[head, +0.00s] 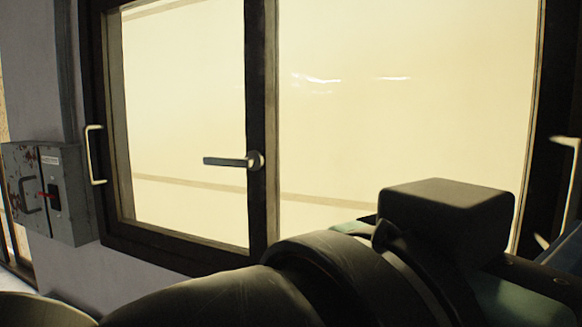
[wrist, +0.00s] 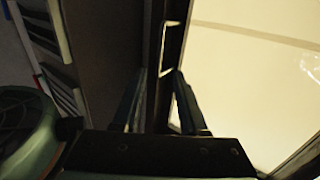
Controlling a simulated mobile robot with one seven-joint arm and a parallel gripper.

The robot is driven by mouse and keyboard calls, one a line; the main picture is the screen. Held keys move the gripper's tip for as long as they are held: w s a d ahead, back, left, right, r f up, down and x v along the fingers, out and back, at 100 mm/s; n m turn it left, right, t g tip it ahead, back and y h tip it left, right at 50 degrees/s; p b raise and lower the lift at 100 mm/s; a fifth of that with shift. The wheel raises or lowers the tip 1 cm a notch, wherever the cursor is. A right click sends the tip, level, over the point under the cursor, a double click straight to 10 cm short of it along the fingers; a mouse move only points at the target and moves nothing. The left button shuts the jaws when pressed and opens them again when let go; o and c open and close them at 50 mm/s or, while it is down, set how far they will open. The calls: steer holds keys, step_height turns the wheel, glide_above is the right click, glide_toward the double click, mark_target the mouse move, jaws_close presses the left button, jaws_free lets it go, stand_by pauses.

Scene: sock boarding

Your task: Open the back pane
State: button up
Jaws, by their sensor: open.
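A dark-framed sliding window fills the head view, with a left pane (head: 185,110) and a right pane (head: 400,120). I cannot tell which is the back pane. A pale bar handle (head: 95,155) is upright on the left frame edge, and another pale handle (head: 568,180) is at the far right edge. A dark lever (head: 228,161) sits on the middle stile. In the wrist view, my gripper (wrist: 159,76) is open and empty, fingers pointing towards a dark frame with a pale bar handle (wrist: 168,48) ahead of the fingertips. Contact is not visible.
My arm crosses the lower part of the head view and hides the window's lower right. In the wrist view, a dark flat surface (wrist: 95,50) stands left of the fingers.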

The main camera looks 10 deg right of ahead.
mark_target(572, 201)
steer(key=p+x, duration=0.3)
steer(key=x, duration=0.6)
steer(key=shift+w+d+p, duration=0.1)
steer(key=shift+d+p, duration=0.3)
steer(key=shift+x, duration=0.85)
steer(key=shift+c, duration=0.2)
steer(key=shift+a, duration=0.1)
jaws_close()
